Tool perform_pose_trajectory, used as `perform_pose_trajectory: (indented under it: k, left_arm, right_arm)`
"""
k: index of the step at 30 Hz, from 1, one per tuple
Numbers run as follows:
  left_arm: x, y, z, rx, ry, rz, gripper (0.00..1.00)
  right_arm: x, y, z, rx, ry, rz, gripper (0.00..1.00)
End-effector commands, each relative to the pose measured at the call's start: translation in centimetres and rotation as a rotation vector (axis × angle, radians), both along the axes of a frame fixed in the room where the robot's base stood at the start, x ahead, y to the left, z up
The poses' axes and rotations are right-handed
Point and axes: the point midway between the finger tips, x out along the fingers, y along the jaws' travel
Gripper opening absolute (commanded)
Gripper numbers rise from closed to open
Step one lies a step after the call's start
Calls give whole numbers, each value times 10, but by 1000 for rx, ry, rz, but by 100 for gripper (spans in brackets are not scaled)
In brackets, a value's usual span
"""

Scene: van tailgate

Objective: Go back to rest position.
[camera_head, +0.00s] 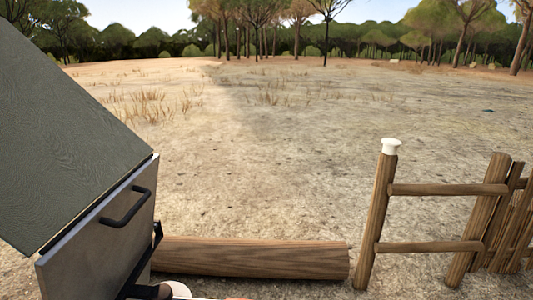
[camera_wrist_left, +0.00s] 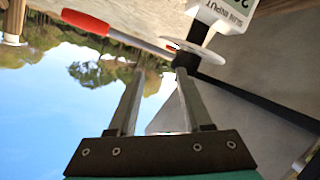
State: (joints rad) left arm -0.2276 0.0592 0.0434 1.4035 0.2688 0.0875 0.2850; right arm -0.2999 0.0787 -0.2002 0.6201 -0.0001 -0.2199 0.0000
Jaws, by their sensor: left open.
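My left gripper (camera_wrist_left: 160,72) shows in the left wrist view, with two grey fingers standing apart on a dark base. Nothing is seen held between them. A lever with a red grip (camera_wrist_left: 85,21) and a metal shaft runs just beyond the fingertips to a white disc (camera_wrist_left: 193,52). I cannot tell whether the fingers touch it. In the head view neither gripper can be made out. My right gripper is in no frame.
In the head view a grey panel (camera_head: 85,245) with a black handle (camera_head: 127,207) stands at left under a slanted grey-green panel (camera_head: 65,135). A log (camera_head: 250,258) lies at the bottom. A wooden fence (camera_head: 440,190) with a white-capped post stands right. Open ground lies beyond.

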Motion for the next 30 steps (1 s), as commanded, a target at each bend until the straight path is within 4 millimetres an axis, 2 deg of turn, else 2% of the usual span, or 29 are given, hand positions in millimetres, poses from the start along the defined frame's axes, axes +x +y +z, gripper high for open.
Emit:
perform_pose_trajectory:
  k: [1,3,5,6,8,9,13,15,18,21,24,30]
  left_arm:
    - [-19,-9,-37,33,101,-37,50]
    - [-48,-20,-82,80,230,-91,50]
    - [-77,-28,-117,119,340,-141,50]
    - [-98,-33,-139,145,412,-174,50]
    - [-132,-39,-170,184,520,-231,50]
    - [-157,-42,-189,211,590,-270,50]
    - [-240,-48,-238,292,810,-401,50]
    - [-283,-48,-255,330,912,-469,50]
    - [-333,-45,-270,372,1029,-551,50]
    - [-366,-42,-277,399,1102,-604,50]
    - [-382,-40,-280,413,1139,-633,50]
    - [-386,-39,-280,416,1147,-639,50]
  right_arm:
    - [0,0,0,0,0,0,50]
    - [0,0,-1,0,0,0,50]
    - [0,0,-1,0,0,0,50]
    - [0,0,-1,0,0,0,50]
    - [0,0,-1,0,1,0,50]
    - [0,0,-1,0,1,0,50]
    - [0,0,-2,0,1,0,50]
    - [0,0,-2,0,1,0,50]
    - [0,0,-2,0,1,0,50]
    - [0,0,-2,0,1,0,50]
    - [0,0,-2,0,1,0,50]
    - [0,0,-2,0,1,0,50]
